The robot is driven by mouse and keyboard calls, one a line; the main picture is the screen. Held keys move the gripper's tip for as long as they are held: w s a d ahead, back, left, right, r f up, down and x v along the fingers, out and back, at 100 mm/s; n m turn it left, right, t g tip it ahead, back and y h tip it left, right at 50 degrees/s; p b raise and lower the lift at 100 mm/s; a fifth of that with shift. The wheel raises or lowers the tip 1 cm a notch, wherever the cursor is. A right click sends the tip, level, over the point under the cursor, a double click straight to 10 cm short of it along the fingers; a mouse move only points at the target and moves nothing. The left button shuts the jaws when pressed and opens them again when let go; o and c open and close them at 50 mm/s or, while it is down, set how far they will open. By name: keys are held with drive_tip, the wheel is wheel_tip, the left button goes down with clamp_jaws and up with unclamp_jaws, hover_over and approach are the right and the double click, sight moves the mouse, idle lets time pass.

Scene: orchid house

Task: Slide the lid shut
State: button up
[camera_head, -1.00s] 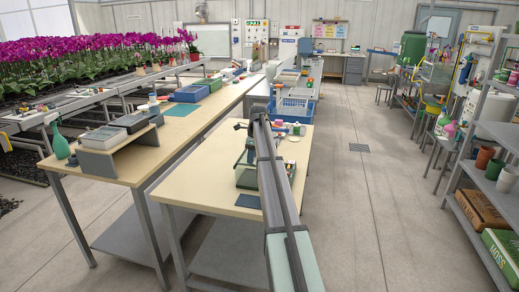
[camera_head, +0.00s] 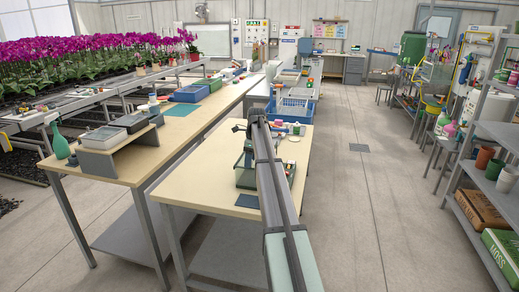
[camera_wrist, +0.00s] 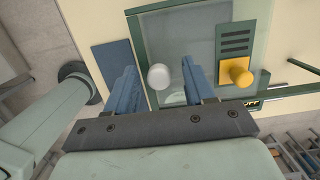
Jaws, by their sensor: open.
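A box with a dark green frame (camera_wrist: 135,30) and a clear pane (camera_wrist: 178,35) fills the upper part of the wrist view. A pale round knob (camera_wrist: 159,76) stands out over the pane, probably the lid's handle. My gripper (camera_wrist: 160,82) is open, one blue finger on each side of the knob, with gaps on both sides. I cannot tell how far the lid is open. In the head view the box (camera_head: 245,176) sits on the near table, partly behind my arm, and my fingers are hidden.
A yellow knob (camera_wrist: 237,72) and a slotted panel (camera_wrist: 236,38) lie right of my fingers. A flat blue mat (camera_wrist: 118,65) lies left of the box. The near table (camera_head: 200,185) is clear left of the box. A blue crate (camera_head: 291,110) stands beyond the table.

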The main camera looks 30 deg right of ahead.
drive_tip(key=shift+r, duration=0.15)
drive_tip(key=shift+r, duration=3.35)
